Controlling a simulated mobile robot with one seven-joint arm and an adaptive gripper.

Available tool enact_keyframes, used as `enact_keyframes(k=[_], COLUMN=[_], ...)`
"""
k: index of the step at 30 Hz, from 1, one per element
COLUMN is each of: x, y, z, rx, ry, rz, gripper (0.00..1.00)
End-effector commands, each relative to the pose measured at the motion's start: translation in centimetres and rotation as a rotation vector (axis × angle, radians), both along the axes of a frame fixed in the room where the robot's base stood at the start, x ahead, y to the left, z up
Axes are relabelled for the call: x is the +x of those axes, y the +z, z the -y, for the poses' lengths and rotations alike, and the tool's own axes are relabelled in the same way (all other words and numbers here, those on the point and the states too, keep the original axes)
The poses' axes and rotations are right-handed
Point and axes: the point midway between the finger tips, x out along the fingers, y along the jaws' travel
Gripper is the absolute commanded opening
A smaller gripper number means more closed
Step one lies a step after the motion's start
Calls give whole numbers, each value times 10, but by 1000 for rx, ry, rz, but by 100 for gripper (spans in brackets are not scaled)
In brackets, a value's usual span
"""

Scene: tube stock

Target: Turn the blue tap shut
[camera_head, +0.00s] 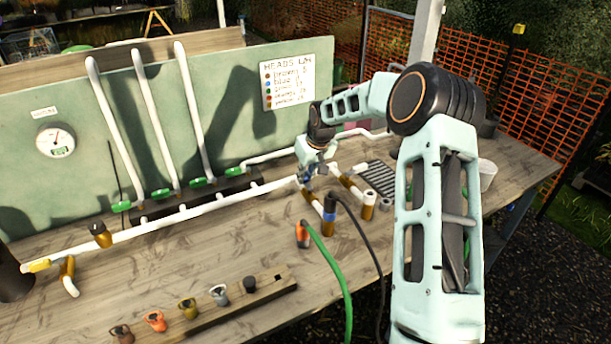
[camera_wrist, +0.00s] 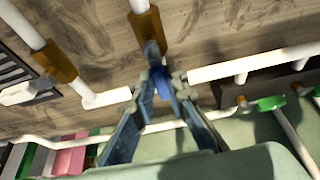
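The blue tap (camera_wrist: 160,84) shows in the wrist view as a small deep-blue handle on the white pipe line, between my fingertips. My gripper (camera_wrist: 160,90) has its fingers spread on either side of this handle. I cannot tell whether either fingertip touches it. In the head view my gripper (camera_head: 308,181) is low over the right end of the long white pipe (camera_head: 215,206). There the tap is mostly hidden by the gripper, and its exact angle is unclear.
Several green taps (camera_head: 201,181) line the pipe to the left. Close in front of my gripper stands a brown fitting with a blue band (camera_head: 329,214) and a black hose. A green hose (camera_head: 330,258) crosses the bench front. Loose fittings sit on a wooden rack (camera_head: 215,309).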

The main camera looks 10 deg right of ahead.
Motion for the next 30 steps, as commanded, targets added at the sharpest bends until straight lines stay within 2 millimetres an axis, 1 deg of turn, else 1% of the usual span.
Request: enact_keyframes(k=[11,17,23,30], x=[0,1,1,2], y=[0,-1,-3,-3], z=[0,0,3,7], rx=[-1,-2,-3,-2], ry=[-1,-33,-136,-341], rz=[0,2,3,5], gripper=[0,0,0,0])
